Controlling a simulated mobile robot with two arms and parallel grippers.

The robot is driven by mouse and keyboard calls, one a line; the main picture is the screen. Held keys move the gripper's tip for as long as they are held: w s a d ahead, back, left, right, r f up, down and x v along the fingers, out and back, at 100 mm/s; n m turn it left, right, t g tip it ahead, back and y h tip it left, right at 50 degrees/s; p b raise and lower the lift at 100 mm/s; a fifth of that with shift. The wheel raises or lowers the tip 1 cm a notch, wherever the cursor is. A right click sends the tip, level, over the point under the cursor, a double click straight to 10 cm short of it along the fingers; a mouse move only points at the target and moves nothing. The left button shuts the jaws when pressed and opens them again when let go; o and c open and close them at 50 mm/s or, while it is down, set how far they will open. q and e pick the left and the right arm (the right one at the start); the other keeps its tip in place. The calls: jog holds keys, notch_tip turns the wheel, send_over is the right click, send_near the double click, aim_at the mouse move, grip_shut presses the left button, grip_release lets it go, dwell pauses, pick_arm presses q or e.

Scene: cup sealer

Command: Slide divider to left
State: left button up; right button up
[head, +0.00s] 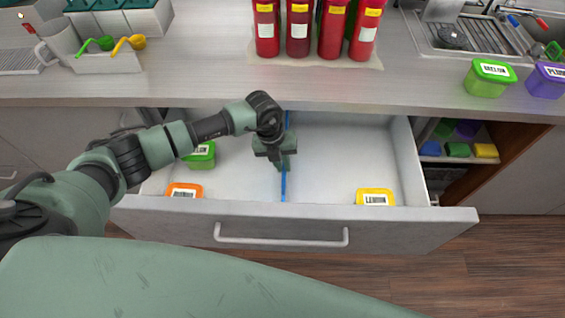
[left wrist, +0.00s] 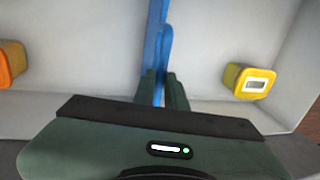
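The blue divider (head: 283,187) runs front to back across the open drawer (head: 330,155), near its middle. My left gripper (head: 284,166) reaches down into the drawer at the divider and hides part of it. In the left wrist view, the fingers of the left gripper (left wrist: 162,92) lie close on both sides of the blue divider (left wrist: 159,45), with its upright part between them. They look shut on it. My right gripper is in neither view.
Left of the divider are a green container (head: 201,155) and an orange container (head: 184,191). A yellow container (head: 375,197) sits at the front right of the drawer. Red bottles (head: 331,30) stand on the counter (head: 200,75) behind. The drawer floor right of the divider is mostly clear.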

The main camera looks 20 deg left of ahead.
pick_arm(q)
grip_shut()
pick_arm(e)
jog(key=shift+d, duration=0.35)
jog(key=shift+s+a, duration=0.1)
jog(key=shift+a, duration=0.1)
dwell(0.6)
pick_arm(q)
jog(key=s+a, duration=0.3)
jog(key=a, duration=0.9)
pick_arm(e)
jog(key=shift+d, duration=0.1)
pick_arm(q)
jog(key=shift+s, duration=0.1)
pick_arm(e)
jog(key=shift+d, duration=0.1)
pick_arm(q)
jog(key=o, duration=0.7)
grip_release()
jog(key=shift+s+a, duration=0.1)
jog(key=shift+s, duration=0.05)
jog(key=shift+r, duration=0.1)
